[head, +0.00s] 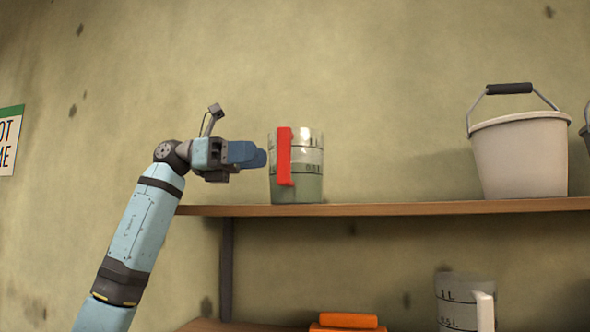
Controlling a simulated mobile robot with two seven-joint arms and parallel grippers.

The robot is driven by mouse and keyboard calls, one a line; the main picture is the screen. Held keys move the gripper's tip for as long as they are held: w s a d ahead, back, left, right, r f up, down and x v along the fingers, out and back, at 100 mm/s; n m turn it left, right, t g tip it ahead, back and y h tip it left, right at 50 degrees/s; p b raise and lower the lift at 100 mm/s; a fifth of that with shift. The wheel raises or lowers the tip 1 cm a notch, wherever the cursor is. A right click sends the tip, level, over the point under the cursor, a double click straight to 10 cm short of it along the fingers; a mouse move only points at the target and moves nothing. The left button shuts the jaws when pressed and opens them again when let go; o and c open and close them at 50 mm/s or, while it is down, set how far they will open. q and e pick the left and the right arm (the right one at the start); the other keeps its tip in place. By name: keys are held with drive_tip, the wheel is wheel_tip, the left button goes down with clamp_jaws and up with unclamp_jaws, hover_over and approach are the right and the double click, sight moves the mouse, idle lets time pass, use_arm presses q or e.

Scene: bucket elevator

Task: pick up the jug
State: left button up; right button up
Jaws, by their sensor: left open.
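A clear jug (311,165) with dark measuring marks and a red handle (284,157) stands upright near the left end of the upper shelf. The handle faces me. Its lower part looks greyish green. My left gripper (262,157) is open just left of the jug, at about mid-height of it, with its blue fingers pointing right at it. I cannot tell whether the fingertips touch the jug. A second jug (457,304) with measuring marks and a white handle stands lower right, below the upper shelf, cut off by the picture's bottom edge. My right gripper is not in view.
The upper wooden shelf (400,208) runs to the right edge. A white bucket (520,155) with a raised handle stands on its right part, with a dark object (586,130) beside it. An orange object (347,321) lies below. The shelf between jug and bucket is clear.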

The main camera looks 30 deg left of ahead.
sight(277, 152)
use_arm(q)
drive_tip(key=p+x, duration=0.1)
drive_tip(key=x, duration=0.4)
drive_tip(key=p+x, duration=0.1)
drive_tip(key=x, duration=0.1)
drive_tip(key=shift+w+d+r+p, duration=0.2)
drive_tip(key=shift+w+r+p, duration=0.05)
drive_tip(key=shift+w+p, duration=0.15)
drive_tip(key=shift+w+d, duration=0.1)
drive_tip(key=shift+d, duration=0.2)
drive_tip(key=shift+f, duration=0.1)
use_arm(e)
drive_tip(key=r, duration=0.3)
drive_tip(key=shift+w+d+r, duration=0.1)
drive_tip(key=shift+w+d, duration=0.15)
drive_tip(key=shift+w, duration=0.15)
use_arm(q)
drive_tip(key=shift+a, duration=0.15)
drive_tip(key=c, duration=0.3)
clamp_jaws()
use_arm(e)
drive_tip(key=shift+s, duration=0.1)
